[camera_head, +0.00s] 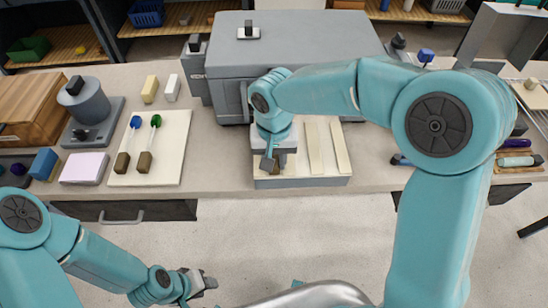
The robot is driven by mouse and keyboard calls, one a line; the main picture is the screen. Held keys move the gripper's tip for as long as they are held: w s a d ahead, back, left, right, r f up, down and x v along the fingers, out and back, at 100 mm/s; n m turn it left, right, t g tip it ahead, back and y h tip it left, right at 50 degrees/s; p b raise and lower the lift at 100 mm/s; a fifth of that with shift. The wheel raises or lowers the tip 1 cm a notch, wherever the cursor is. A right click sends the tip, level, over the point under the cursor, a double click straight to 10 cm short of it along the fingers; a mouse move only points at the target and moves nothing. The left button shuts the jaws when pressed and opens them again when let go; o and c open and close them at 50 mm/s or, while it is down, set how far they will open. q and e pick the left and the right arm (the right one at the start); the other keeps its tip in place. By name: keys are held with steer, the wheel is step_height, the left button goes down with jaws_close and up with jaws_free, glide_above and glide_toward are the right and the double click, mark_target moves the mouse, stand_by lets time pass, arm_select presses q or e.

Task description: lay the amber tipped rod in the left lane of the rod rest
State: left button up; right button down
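The rod rest (325,182) is a grey-edged tray with pale lanes at the table's front middle. My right gripper (272,163) points down over its left lane, and the wrist covers most of that lane. A brown block (278,168), like the rod handles on the mat, shows at the fingers. The rest of that rod and any amber tip are hidden, and I cannot tell whether the fingers grip the block. The middle and right lanes each show a pale strip. My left gripper (205,282) is low in front of the table, away from everything; its opening is unclear.
A cream mat (172,172) at left holds a blue-tipped rod (130,140) and a green-tipped rod (150,140), both with brown ends. A large grey box (290,60) stands behind the rest. A grey device (85,105) and wooden box (35,105) stand far left.

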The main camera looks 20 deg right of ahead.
steer(key=c, duration=0.8)
jaws_free()
step_height(320, 180, up, 16)
steer(key=shift+r+p, duration=0.15)
steer(key=shift+p, duration=0.2)
steer(key=shift+s, duration=0.1)
